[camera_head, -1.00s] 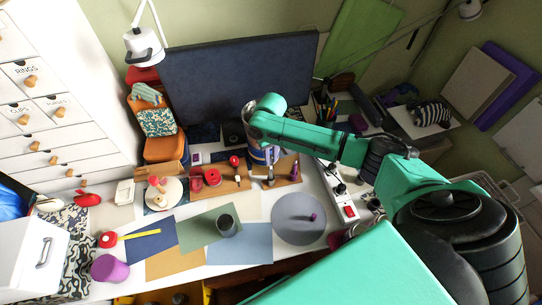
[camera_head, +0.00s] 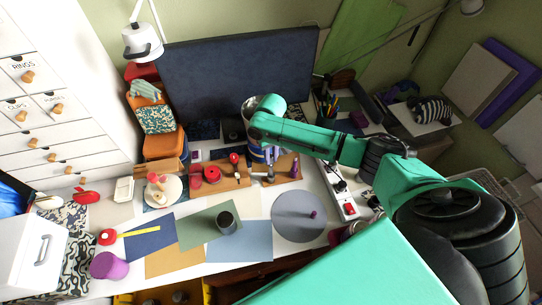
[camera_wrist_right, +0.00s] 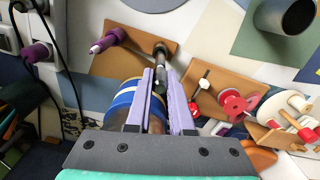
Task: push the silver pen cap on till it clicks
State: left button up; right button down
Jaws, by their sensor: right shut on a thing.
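My right gripper (camera_head: 269,161) is above the wooden board (camera_head: 285,165) at the back of the desk. In the right wrist view its two lavender fingers (camera_wrist_right: 160,78) are close together, shut on the silver pen cap (camera_wrist_right: 158,72). The grey-silver pen body (camera_wrist_right: 159,50) is in line with the cap over the board, and the fingers partly hide where they meet. I cannot tell whether the cap is fully seated. A purple pen (camera_wrist_right: 109,40) stands on the same board, apart from the fingers. My left gripper is out of view.
A blue-banded jar (camera_wrist_right: 122,98) is close beside the fingers. A second board with red parts (camera_head: 211,174) lies to the left. A power strip (camera_head: 347,208) is to the right. A dark cup (camera_head: 227,222) and a grey disc (camera_head: 290,222) are in front.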

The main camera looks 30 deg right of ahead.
jog(key=shift+f+b, duration=0.35)
jog(key=shift+f, duration=0.55)
jog(key=c, duration=0.7)
grip_release()
jog(key=shift+r, duration=0.1)
notch_tip(320, 180, up, 14)
jog(key=shift+r+b, duration=0.25)
jog(key=shift+b, duration=0.65)
